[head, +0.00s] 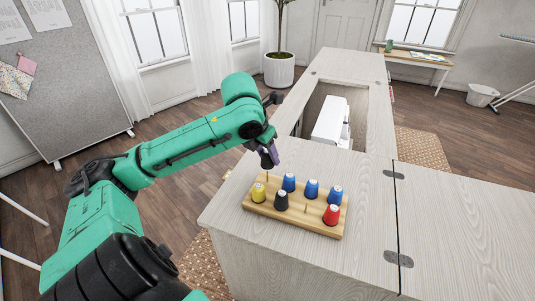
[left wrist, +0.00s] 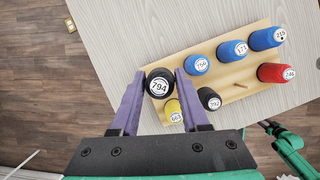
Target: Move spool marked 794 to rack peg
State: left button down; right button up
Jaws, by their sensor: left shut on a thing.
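The black spool with a white label marked 794 (left wrist: 159,86) is held between the purple fingers of my left gripper (left wrist: 160,92). In the head view my left gripper (head: 268,158) is over the far-left end of the wooden rack (head: 320,229). The spool is above the rack and apart from it. A bare peg (head: 267,177) shows just under it at that corner. Another bare peg (left wrist: 240,86) shows between the black 792 spool (left wrist: 209,98) and the red spool (left wrist: 275,73). Part of a green arm shows at the lower right of the left wrist view; its gripper is unclear.
The rack also holds a yellow spool (head: 258,192) and three blue spools (head: 311,188). The rack sits on a pale wooden cabinet top (head: 370,240). A white machine (head: 331,122) sits in the cabinet opening behind.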

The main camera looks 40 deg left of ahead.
pick_arm(q)
jog(key=shift+d+r, duration=0.1)
pick_arm(e)
jog(key=shift+a+r, duration=0.2)
jog(key=shift+a, duration=0.2)
jog(key=shift+r, duration=0.1)
pick_arm(q)
jog(key=shift+p, duration=0.35)
pick_arm(e)
jog(key=shift+d+r, duration=0.1)
jog(key=shift+d, duration=0.1)
jog(key=shift+d, duration=0.1)
pick_arm(q)
jog(key=shift+f+b, duration=0.35)
jog(key=shift+f, duration=0.1)
jog(key=shift+f+b, duration=0.3)
jog(key=shift+f, duration=0.25)
pick_arm(e)
jog(key=shift+f, duration=0.6)
jog(key=shift+s, duration=0.1)
